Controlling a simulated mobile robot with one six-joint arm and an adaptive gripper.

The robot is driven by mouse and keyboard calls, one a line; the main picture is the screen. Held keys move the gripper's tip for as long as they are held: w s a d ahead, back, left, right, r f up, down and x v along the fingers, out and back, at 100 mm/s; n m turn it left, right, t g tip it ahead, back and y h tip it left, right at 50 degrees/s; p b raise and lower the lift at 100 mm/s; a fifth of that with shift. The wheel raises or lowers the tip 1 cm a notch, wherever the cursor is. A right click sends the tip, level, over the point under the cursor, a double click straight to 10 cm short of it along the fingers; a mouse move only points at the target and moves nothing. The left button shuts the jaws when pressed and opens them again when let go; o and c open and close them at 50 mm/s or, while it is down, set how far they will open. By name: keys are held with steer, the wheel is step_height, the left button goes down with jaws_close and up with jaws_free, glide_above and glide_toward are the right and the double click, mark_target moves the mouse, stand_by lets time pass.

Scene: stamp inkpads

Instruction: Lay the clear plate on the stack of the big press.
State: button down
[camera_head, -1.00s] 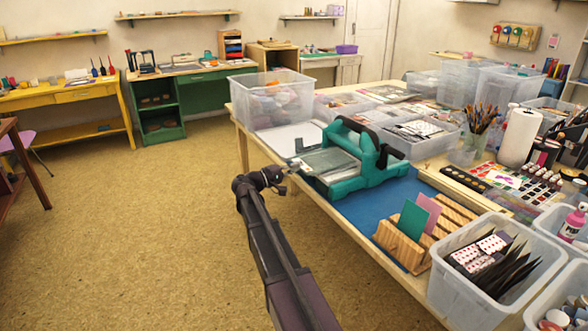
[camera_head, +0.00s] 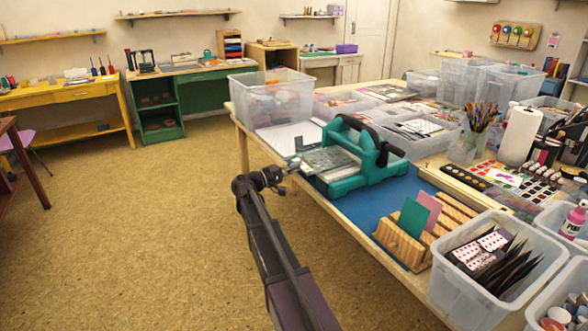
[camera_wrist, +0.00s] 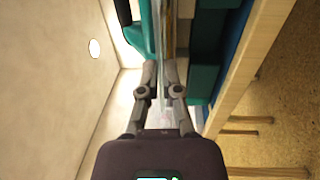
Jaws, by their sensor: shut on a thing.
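The big press (camera_head: 376,155), teal with a black handle, stands on the near side of the long table. My gripper (camera_head: 290,165) is at the table's edge, left of the press. It is shut on the clear plate, which shows edge-on as a thin pale strip (camera_wrist: 162,45) between the fingers (camera_wrist: 162,72) in the wrist view. In the head view the clear plate (camera_head: 318,159) reaches from my gripper over the left end of the press bed. The stack under it is mostly hidden, and I cannot tell whether the plate touches it.
A wooden rack (camera_head: 402,243) with a green and a pink card stands at the right on a blue mat (camera_head: 362,212). A clear bin (camera_head: 270,100) is behind the press. Another bin (camera_head: 470,290) with dark cards is at the front right. The floor on the left is open.

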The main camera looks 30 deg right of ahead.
steer(key=c, duration=0.7)
jaws_free()
steer(key=shift+a, duration=0.15)
steer(key=shift+s+a, duration=0.1)
steer(key=shift+a, duration=2.25)
